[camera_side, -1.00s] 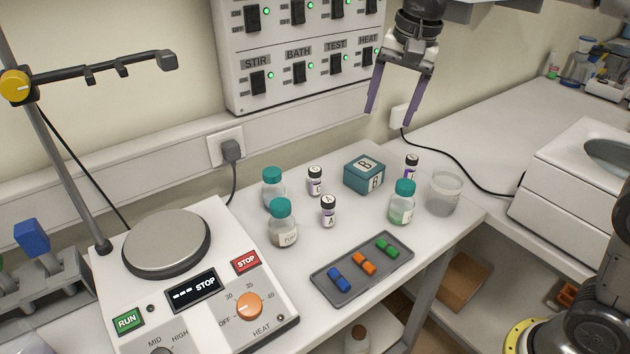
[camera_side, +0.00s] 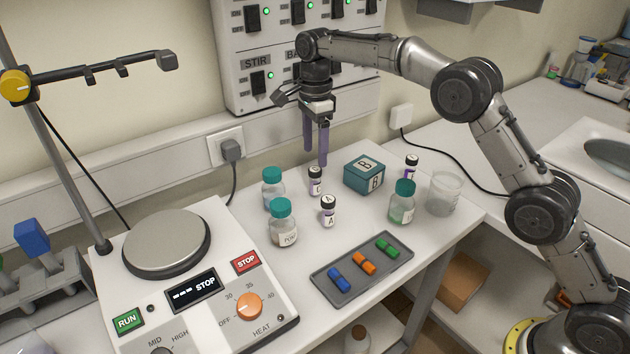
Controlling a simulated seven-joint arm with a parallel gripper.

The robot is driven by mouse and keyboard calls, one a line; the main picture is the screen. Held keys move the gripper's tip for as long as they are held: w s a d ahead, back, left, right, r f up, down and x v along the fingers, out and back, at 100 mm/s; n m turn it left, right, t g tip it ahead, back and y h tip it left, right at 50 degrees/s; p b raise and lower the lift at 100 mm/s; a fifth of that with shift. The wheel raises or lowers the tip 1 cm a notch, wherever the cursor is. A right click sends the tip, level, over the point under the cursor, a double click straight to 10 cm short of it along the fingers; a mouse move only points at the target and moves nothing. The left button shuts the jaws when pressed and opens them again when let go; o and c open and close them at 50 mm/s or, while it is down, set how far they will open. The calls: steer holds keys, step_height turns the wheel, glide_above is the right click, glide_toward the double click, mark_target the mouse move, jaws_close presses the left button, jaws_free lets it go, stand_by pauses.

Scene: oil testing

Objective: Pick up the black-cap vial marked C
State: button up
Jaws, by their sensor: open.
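The black-cap vial that looks marked C (camera_side: 315,184) stands upright on the white bench, behind the black-cap vial marked A (camera_side: 328,213). A third black-cap vial (camera_side: 411,168) stands farther right, partly hidden behind a teal-capped bottle; its letter is not readable. My gripper (camera_side: 315,157) points down with its two purple fingers apart and empty. In the picture its tips are just above the cap of the C vial. I cannot tell the exact gap or depth between them.
Teal-capped bottles (camera_side: 283,225) (camera_side: 272,188) stand close left of the vials, and another (camera_side: 402,204) to the right. A teal box marked B (camera_side: 364,174), a clear beaker (camera_side: 444,193) and a grey tray (camera_side: 353,287) with coloured pieces are nearby. The hotplate (camera_side: 166,242) is left.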

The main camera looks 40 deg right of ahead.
mark_target(315, 183)
step_height(315, 183, down, 10)
steer(key=shift+s+r, duration=0.1)
stand_by(0.4)
jaws_close()
stand_by(0.3)
